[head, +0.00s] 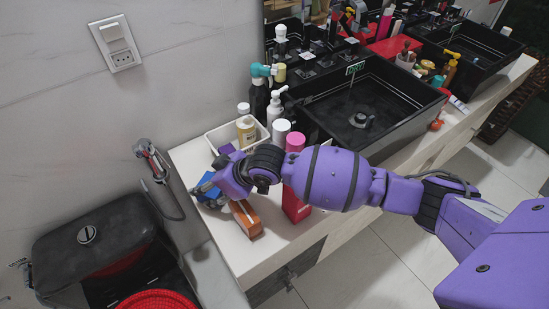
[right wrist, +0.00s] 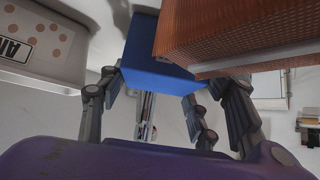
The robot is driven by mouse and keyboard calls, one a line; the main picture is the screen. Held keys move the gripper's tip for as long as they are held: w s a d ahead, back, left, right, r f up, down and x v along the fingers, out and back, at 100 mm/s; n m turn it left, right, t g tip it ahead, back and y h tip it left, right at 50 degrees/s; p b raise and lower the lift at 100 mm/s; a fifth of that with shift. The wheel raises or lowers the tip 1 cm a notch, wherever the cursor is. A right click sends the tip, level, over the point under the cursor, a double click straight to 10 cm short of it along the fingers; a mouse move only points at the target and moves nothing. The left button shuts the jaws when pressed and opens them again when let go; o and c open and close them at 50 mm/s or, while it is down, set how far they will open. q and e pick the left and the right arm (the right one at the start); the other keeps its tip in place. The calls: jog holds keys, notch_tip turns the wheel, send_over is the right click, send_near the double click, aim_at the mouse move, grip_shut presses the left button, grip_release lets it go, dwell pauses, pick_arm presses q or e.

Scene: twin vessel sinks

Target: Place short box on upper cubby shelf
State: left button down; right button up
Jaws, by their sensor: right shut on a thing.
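A blue box (head: 205,183) is at the left end of the white counter in the head view, partly hidden by my right gripper (head: 212,189). In the right wrist view, my right gripper (right wrist: 152,92) is shut on the blue box (right wrist: 150,62), with its fingers on either side. I cannot tell whether the box touches the counter. An orange-brown box (head: 246,217) stands close beside it, and it fills the upper right of the right wrist view (right wrist: 240,32). No cubby shelf can be made out. My left gripper is out of view.
A white tray (head: 214,139) with containers stands behind the gripper. A red carton (head: 296,205) and several bottles, including a white pump bottle (head: 275,108), stand near my right arm. The black sink (head: 375,104) lies right. A black toilet (head: 95,245) is below left.

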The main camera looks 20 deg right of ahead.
jog(key=shift+w+r, duration=0.15)
jog(key=shift+r, duration=0.05)
jog(key=shift+f, duration=0.15)
jog(key=o, duration=1.3)
